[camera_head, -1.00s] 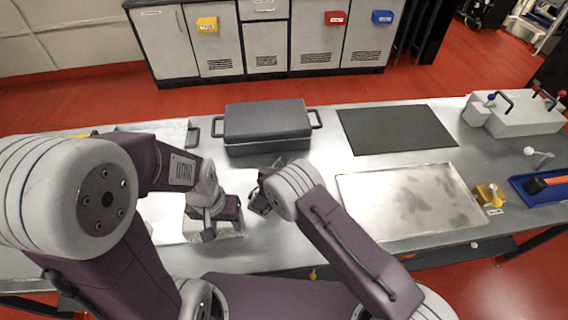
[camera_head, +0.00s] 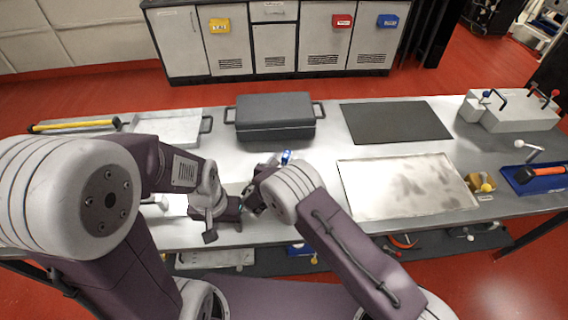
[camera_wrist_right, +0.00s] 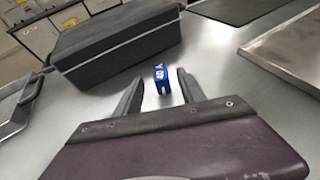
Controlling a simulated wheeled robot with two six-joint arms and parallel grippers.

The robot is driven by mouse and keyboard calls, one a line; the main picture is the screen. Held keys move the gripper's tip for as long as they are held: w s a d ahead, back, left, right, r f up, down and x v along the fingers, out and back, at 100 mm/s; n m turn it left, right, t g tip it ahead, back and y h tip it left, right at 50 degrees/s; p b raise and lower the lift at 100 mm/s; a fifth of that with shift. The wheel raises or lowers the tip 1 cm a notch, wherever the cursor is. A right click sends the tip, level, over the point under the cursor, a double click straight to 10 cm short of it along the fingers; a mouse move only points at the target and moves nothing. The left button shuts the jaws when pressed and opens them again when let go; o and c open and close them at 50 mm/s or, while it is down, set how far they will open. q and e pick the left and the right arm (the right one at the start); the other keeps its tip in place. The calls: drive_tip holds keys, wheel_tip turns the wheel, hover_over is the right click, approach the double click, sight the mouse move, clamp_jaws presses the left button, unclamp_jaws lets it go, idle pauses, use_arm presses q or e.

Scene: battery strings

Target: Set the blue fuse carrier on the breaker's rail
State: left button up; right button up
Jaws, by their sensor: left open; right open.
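The blue fuse carrier (camera_head: 286,158) stands on the metal bench just beyond my right wrist. In the right wrist view the carrier (camera_wrist_right: 162,78) shows white marking and lies between the ends of my right gripper's (camera_wrist_right: 158,84) two open fingers, with gaps on both sides. My left gripper (camera_head: 226,213) is open and empty over the front left of the bench, close to my right wrist. I cannot make out the breaker's rail for certain. A pale block with several levers (camera_head: 510,112) stands at the far right of the bench.
A dark grey case (camera_head: 275,116) lies behind the carrier. A dark mat (camera_head: 395,122) and a stained metal plate (camera_head: 405,186) lie to the right. A pale tray (camera_head: 168,128) is at the back left. A blue tray (camera_head: 540,180) sits at the right edge.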

drive_tip(key=shift+s+a, duration=0.1)
drive_tip(key=shift+s, duration=0.1)
use_arm(q)
drive_tip(key=shift+f, duration=0.1)
use_arm(e)
drive_tip(key=shift+w+f, duration=0.1)
